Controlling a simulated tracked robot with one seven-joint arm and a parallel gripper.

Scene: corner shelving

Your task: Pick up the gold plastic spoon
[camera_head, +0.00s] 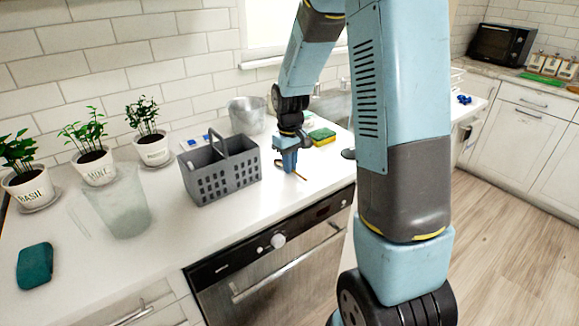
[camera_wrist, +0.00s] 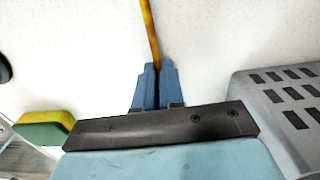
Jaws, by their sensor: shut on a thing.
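The gold plastic spoon (camera_wrist: 149,30) shows in the wrist view as a thin golden handle running from between the fingertips to the top edge. In the head view a small part of the spoon (camera_head: 299,176) shows below the fingers, over the white counter. My gripper (camera_head: 288,168) is shut on the spoon, and the fingers also show in the wrist view (camera_wrist: 158,80). The spoon's far end is outside the wrist view. I cannot tell whether the spoon touches the counter.
A grey basket (camera_head: 222,178) with a handle stands just left of my gripper. A yellow and green sponge (camera_head: 322,136) lies behind it to the right. The counter's front edge is close.

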